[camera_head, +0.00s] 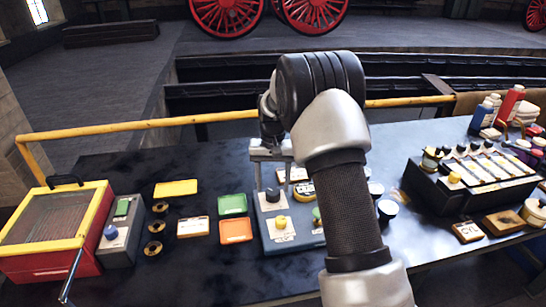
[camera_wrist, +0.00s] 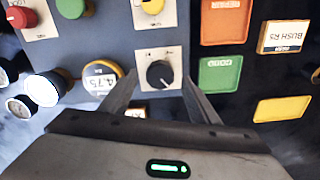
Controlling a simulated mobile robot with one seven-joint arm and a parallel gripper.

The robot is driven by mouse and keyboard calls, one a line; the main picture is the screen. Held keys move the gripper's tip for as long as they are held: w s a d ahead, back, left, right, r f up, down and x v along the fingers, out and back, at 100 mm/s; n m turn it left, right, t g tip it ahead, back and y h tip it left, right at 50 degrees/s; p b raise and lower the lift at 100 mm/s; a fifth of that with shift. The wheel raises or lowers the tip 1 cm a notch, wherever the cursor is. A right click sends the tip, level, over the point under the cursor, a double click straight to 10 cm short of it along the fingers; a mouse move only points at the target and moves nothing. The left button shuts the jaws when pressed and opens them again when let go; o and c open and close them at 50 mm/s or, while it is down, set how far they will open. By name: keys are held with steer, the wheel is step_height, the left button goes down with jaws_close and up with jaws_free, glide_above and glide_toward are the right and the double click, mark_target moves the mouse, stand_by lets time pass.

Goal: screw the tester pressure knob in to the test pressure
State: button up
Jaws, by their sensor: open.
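The tester is a blue-grey box (camera_head: 262,228) on the dark bench, partly hidden behind my arm. In the wrist view its black knob (camera_wrist: 160,74) sits on a white plate with a pointer mark. My gripper (camera_head: 271,187) points down over the tester's back left. In the wrist view my gripper (camera_wrist: 159,82) is open, one finger on each side of the black knob, with gaps visible; I cannot tell the height. A round yellow-rimmed readout (camera_wrist: 102,78) lies left of the knob, its digits upside down and hard to read. A yellow knob (camera_wrist: 152,5) is at the top edge.
Green (camera_head: 232,204) and orange (camera_head: 236,230) trays lie left of the tester. A red and yellow box (camera_head: 52,262) stands far left. A dark rack (camera_head: 482,200) and bottles (camera_head: 510,104) stand right. A yellow rail (camera_head: 190,121) runs behind the bench.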

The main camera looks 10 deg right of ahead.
mark_target(273, 191)
step_height(273, 191, up, 15)
steer(key=shift+p, duration=0.4)
steer(key=s+r+n+t+p, duration=0.1)
steer(key=s+r+t+p, duration=0.2)
steer(key=s+r, duration=1.3)
steer(key=s+f+n+t+p, duration=0.1)
steer(key=s+f+t+p, duration=0.1)
steer(key=s, duration=1.6)
steer(key=shift+n+t, duration=0.3)
steer(key=shift+f, duration=0.1)
